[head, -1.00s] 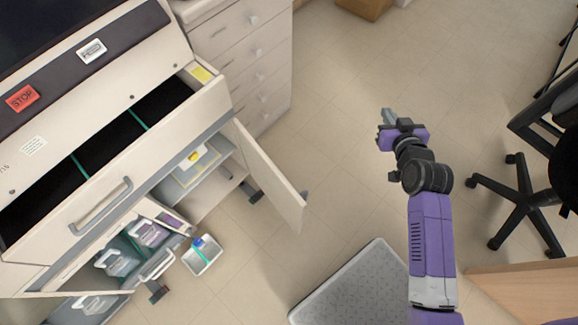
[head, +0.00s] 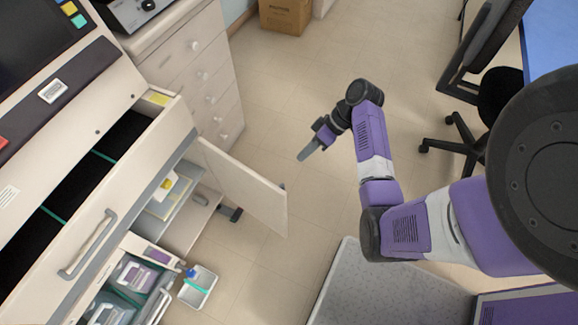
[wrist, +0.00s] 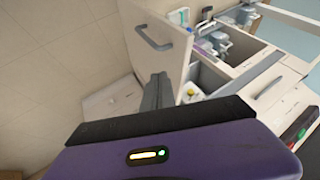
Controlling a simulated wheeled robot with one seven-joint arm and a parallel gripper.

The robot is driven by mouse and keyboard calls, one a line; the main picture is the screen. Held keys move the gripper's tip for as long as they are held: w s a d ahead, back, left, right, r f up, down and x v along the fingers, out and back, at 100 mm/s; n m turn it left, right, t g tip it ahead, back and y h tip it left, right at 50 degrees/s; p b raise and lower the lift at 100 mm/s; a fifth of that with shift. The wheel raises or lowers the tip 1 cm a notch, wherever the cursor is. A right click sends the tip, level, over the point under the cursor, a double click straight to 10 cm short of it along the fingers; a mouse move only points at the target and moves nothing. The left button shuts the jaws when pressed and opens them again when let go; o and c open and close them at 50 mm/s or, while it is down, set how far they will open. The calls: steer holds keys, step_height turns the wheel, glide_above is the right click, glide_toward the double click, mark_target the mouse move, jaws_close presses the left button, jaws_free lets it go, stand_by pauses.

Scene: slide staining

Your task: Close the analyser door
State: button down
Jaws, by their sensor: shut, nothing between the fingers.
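The analyser (head: 120,165) fills the left of the head view. Its cream door (head: 245,185) stands open, swung out into the room to the right of the cabinet opening. In the wrist view the door (wrist: 165,55) shows its outer face with a grey bar handle (wrist: 155,38). In the head view only the handle's end shows past the door's edge. My gripper (head: 303,156) is shut and empty, on the outer side of the door. In the wrist view the closed fingers (wrist: 157,88) point towards the door's lower part; I cannot tell whether they touch it.
Two analyser drawers are out: a wide dark upper one (head: 110,225) and a lower one with bottles (head: 135,272). A small white tray (head: 198,287) is beside the lower drawer. A drawer cabinet (head: 190,75) stands behind. Floor beyond the door is clear; an office chair (head: 475,125) is right.

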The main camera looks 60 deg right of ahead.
glide_toward(281, 186)
steer(key=w+f, duration=0.4)
steer(key=a, duration=0.1)
steer(key=a+r, duration=0.1)
steer(key=shift+w+a, duration=0.15)
steer(key=shift+a, duration=0.1)
steer(key=shift+w+a+f, duration=0.1)
steer(key=shift+w+a, duration=0.05)
steer(key=shift+a, duration=0.55)
steer(key=shift+a, duration=0.15)
